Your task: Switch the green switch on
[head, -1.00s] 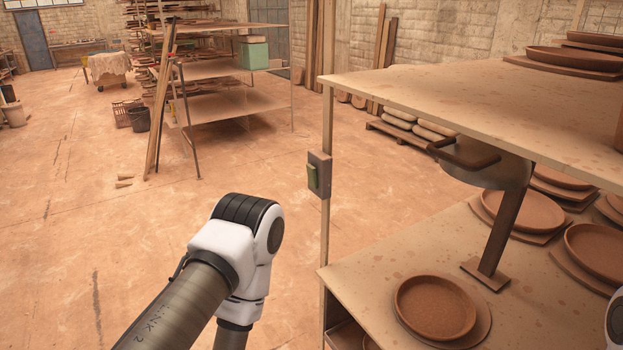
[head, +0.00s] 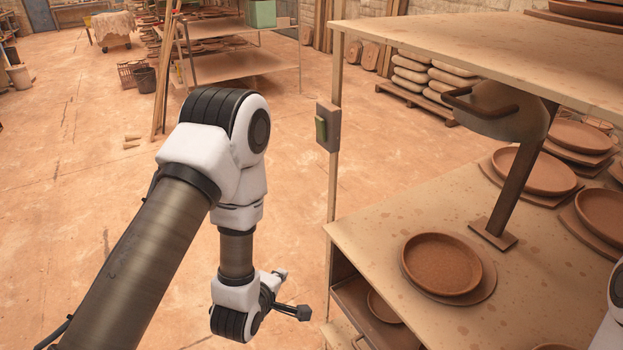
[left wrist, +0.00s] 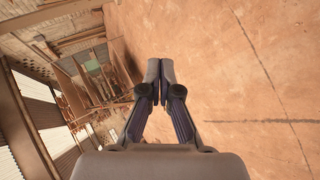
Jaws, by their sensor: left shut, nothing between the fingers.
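The green switch (head: 321,129) sits on a small grey box fixed to the front post of the rack, at the middle of the head view. It looks like an upright rocker; I cannot tell its on or off position. My left gripper (head: 303,313) is below the switch and a little to its left, apart from it, in front of the lower shelf's edge. In the left wrist view the left gripper's fingers (left wrist: 160,72) are closed together with nothing between them. The switch does not show clearly in that view.
The rack's upper shelf (head: 440,50) and lower shelf (head: 365,235) extend right of the post. Clay plates (head: 441,264) and a slanted metal bracket (head: 515,180) stand on the lower shelf. The floor (head: 60,190) to the left is open.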

